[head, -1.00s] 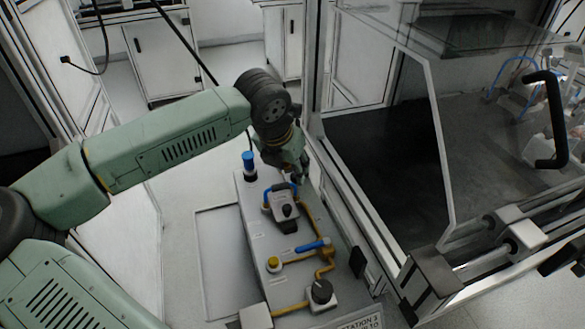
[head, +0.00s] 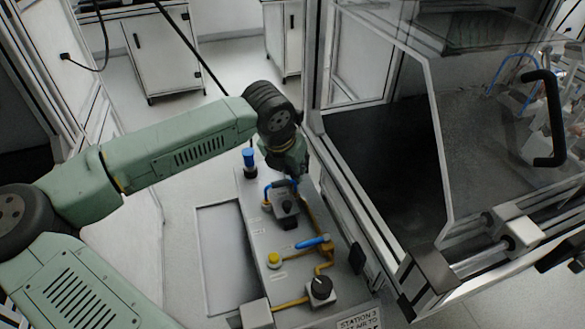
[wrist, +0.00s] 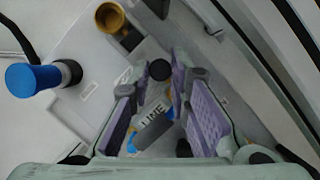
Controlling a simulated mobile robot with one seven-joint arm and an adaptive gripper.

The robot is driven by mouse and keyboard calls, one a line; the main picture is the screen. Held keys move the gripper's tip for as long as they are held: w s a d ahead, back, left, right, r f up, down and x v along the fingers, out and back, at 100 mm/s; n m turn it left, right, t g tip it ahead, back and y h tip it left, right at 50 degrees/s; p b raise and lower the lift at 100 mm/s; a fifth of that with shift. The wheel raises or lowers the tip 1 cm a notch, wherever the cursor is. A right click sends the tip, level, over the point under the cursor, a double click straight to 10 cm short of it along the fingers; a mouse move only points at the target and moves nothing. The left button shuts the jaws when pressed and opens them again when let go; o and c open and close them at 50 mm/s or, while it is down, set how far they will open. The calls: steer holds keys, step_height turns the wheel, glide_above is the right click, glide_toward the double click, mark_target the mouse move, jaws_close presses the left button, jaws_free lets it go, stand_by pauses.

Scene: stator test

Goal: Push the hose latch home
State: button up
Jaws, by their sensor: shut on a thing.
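The hose latch (head: 287,209), dark with a grey body, sits on the top of the grey station panel (head: 247,232), beside a curved blue hose (head: 270,187). My gripper (head: 292,179) is at the latch's far end, low over the panel. In the wrist view, my gripper's purple-padded fingers (wrist: 161,78) stand on both sides of the latch's black round end (wrist: 160,70) and are shut on it. A grey labelled part (wrist: 152,122) with blue pieces shows between the fingers. The exact contact at the fingertips is partly hidden.
A blue-capped post (head: 249,159) stands at the panel's far end, also near the left in the wrist view (wrist: 36,79). A blue lever (head: 312,243), a yellow button (head: 274,259) and a black knob (head: 320,288) stand nearer. A glass-sided enclosure (head: 436,150) borders the right.

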jaws_close()
steer(key=w+b, duration=0.2)
steer(key=shift+w+a+f, duration=0.2)
steer(key=shift+w+a, duration=0.1)
steer(key=shift+a, duration=0.1)
steer(key=shift+w+a+r, duration=0.1)
steer(key=shift+w+r, duration=0.15)
steer(key=shift+w, duration=0.05)
steer(key=o, duration=0.7)
jaws_free()
